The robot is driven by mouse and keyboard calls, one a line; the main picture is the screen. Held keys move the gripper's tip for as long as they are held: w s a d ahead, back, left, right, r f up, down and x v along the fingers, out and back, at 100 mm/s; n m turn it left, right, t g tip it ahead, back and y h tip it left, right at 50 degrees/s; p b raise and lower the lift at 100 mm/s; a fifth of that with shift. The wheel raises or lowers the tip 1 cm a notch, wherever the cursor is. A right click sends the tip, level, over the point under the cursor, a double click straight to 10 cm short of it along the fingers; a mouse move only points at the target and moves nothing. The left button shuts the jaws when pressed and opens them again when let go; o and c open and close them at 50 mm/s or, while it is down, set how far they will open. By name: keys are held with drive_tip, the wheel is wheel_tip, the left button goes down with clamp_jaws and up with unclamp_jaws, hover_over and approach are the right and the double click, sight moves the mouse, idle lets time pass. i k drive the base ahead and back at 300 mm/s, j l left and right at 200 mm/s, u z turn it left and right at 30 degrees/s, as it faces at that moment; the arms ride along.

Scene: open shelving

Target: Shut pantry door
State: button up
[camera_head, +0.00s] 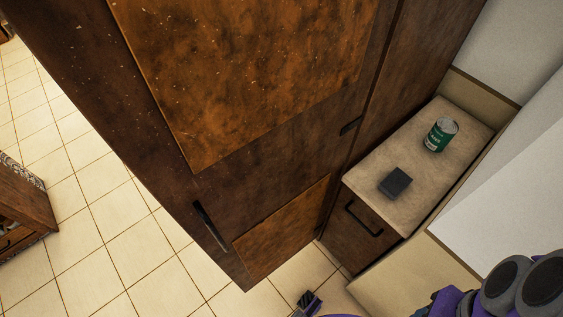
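A tall dark-brown wooden pantry front (290,155) with lighter inset panels fills the upper middle of the view. A long black handle (210,227) is near its lower left edge, and a smaller dark fitting (350,126) sits near a vertical seam on its right. I cannot tell from this angle how far the door stands open, and the pantry's inside is hidden. A small purple and dark part, which seems to be my gripper (308,301), is at the bottom edge, low in front of the pantry and apart from the handle. Its fingers are not clear.
A low cabinet (450,178) with a drawer handle stands right of the pantry. A green can (440,135) and a dark block (395,182) rest on it. White surfaces bound the right side. Tiled floor (100,240) is clear at left, with another wooden cabinet (22,212) at the edge.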

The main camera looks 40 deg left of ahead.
sight(240, 118)
drive_tip(key=u, duration=1.75)
drive_tip(key=k+u, duration=0.1)
drive_tip(key=u, duration=0.15)
drive_tip(key=k+l+u, duration=0.2)
drive_tip(key=k+l, duration=0.2)
drive_tip(key=k, duration=0.1)
